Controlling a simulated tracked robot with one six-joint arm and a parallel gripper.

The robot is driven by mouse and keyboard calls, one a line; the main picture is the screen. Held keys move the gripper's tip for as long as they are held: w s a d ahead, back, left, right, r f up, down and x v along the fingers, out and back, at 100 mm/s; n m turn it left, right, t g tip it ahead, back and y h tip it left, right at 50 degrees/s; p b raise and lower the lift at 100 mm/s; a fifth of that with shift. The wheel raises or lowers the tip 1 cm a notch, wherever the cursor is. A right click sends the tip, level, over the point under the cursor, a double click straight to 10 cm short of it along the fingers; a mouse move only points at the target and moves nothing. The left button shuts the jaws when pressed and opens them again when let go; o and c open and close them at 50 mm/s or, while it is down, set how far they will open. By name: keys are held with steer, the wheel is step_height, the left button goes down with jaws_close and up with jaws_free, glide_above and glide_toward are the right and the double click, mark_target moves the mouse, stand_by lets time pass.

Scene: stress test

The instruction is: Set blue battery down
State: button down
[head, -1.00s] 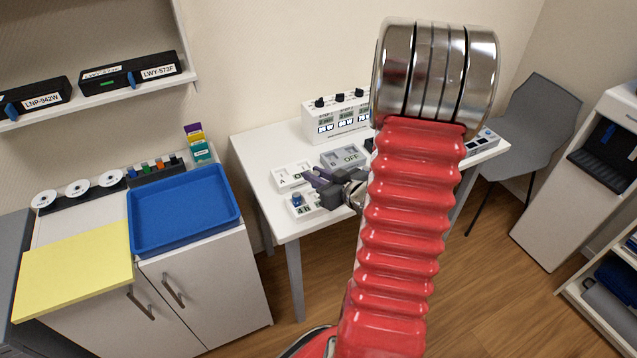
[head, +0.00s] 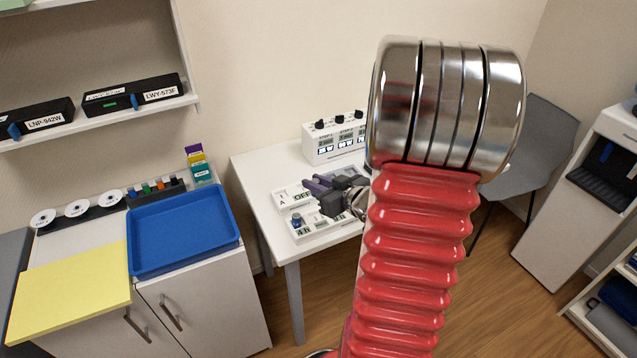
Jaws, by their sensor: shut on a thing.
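A white plate marked "A" and "OFF" (head: 293,197) lies left of the fingers. My arm hides the right part of the table.
A white box with black knobs (head: 335,140) stands at the table's back. A blue tray (head: 183,222) and a yellow board (head: 68,290) are on the cabinet at left. A grey chair (head: 537,140) stands at right. The table's left end (head: 252,172) is clear.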

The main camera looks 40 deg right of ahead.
steer(key=shift+w+a, duration=0.1)
steer(key=shift+w, duration=0.1)
steer(key=w+a, duration=0.5)
steer(key=a, duration=0.5)
steer(key=w+a+r, duration=0.1)
steer(key=w+a, duration=0.4)
steer(key=a, duration=0.5)
steer(key=w+a+n+y, duration=0.1)
steer(key=w+a, duration=0.5)
steer(key=a, duration=0.4)
steer(key=shift+a+r, duration=0.25)
steer(key=shift+a, duration=0.1)
